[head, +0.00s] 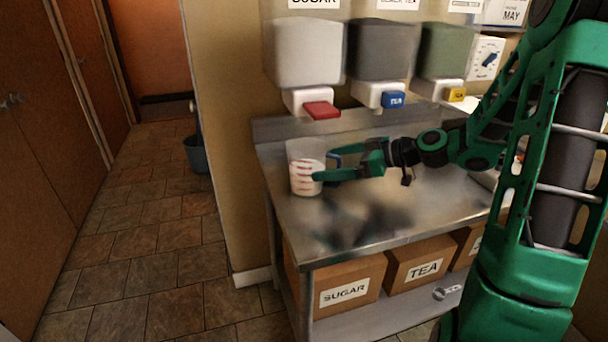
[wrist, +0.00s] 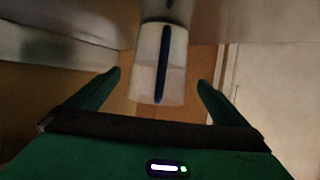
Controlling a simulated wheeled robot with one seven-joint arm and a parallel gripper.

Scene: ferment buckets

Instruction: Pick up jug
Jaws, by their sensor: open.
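The jug (head: 303,174) stands upright on the steel counter, at its left end. It is a clear container with white contents and red marks on its side. In the wrist view the jug (wrist: 147,75) shows as a pale body with a dark blue upright strip, seemingly its handle, ahead of my gripper and centred between the fingers. My gripper (head: 325,164) is open and reaches in from the right at the jug's height. One green finger overlaps the jug's near side in the head view. My gripper (wrist: 158,82) holds nothing; I cannot tell whether a finger touches the jug.
Dispensers with red (head: 322,110), blue (head: 393,100) and yellow (head: 455,94) levers hang above the counter (head: 300,225). Boxes labelled SUGAR (head: 345,310) and TEA (head: 400,272) sit on the shelf below. The counter's front is clear. A dark bucket (head: 197,155) stands on the floor left.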

